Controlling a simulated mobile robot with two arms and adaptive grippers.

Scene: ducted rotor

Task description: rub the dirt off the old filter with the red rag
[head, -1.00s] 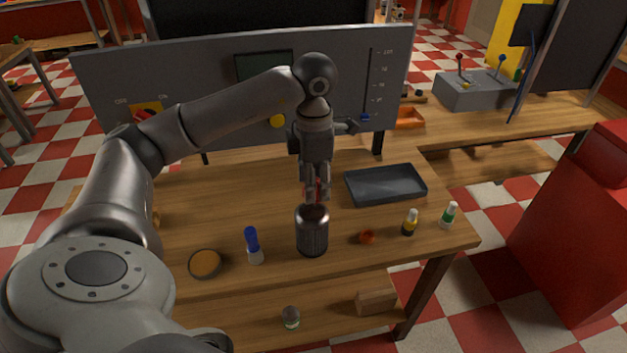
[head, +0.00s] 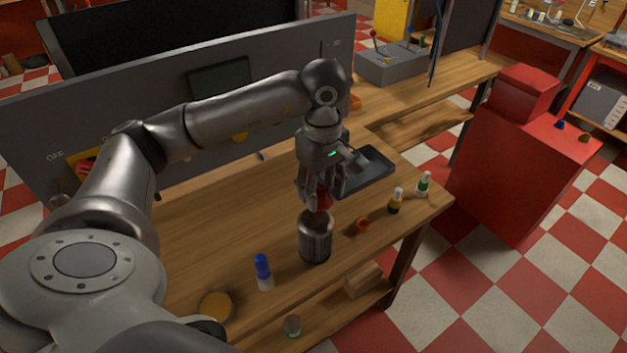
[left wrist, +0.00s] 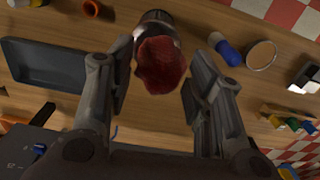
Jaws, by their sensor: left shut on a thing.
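The old filter, a dark grey ribbed cylinder (head: 315,243), stands upright near the front edge of the wooden table. My left gripper (head: 321,188) points down right above the filter, shut on the red rag (head: 322,201). The crumpled rag (left wrist: 161,66) shows between the two fingers in the left wrist view and overlaps the filter's top. I cannot tell whether the rag touches the filter. Dirt on the filter is hard to make out. My right gripper is not in view.
A dark tray (head: 372,188) lies behind and right of the filter. A grey panel (head: 120,130) rises behind.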

